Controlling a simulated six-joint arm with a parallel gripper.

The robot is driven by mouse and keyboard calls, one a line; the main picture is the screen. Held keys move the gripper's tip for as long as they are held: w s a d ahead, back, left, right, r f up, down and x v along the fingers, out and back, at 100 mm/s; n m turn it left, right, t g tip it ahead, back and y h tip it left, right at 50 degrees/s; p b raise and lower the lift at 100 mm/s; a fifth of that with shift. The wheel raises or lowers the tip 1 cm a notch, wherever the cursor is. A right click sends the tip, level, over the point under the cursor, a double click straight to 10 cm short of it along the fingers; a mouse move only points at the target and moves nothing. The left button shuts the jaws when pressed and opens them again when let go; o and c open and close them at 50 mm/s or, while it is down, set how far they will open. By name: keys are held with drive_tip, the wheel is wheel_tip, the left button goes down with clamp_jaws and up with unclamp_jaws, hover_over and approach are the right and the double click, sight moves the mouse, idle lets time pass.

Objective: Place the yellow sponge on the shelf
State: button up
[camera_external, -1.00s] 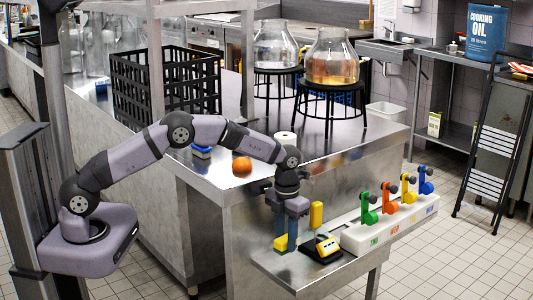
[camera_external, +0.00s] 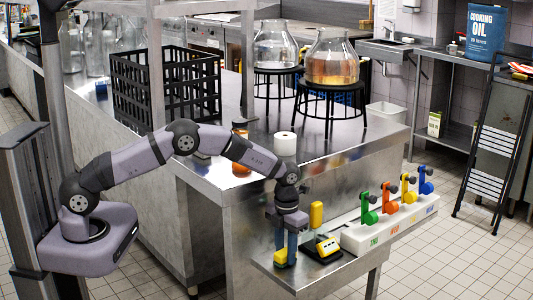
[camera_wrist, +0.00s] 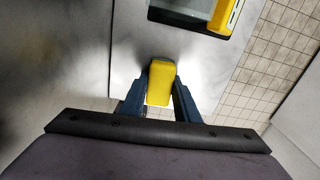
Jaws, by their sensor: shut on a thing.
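The yellow sponge (camera_external: 285,258) is held low between the blue fingers of my gripper (camera_external: 286,250). It is at or just above the low steel ledge (camera_external: 330,283) on the counter's front. I cannot tell whether it touches the ledge. In the wrist view the sponge (camera_wrist: 161,82) sticks out beyond the fingertips of my gripper (camera_wrist: 159,98). Both fingers are against its sides. Which surface the task calls the shelf is not clear; a steel rack with a lower shelf (camera_external: 458,138) also stands at the back right.
A black and yellow device (camera_external: 322,249) lies right of the sponge, with an upright yellow piece (camera_external: 316,214) behind it. A white block with coloured levers (camera_external: 388,228) stands further right.

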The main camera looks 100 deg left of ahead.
sight(286, 251)
drive_tip(key=shift+f, duration=0.15)
drive_tip(key=o, duration=1.1)
wheel_tip(286, 251, up, 12)
drive_tip(key=shift+r, duration=0.25)
drive_tip(key=shift+d, duration=0.1)
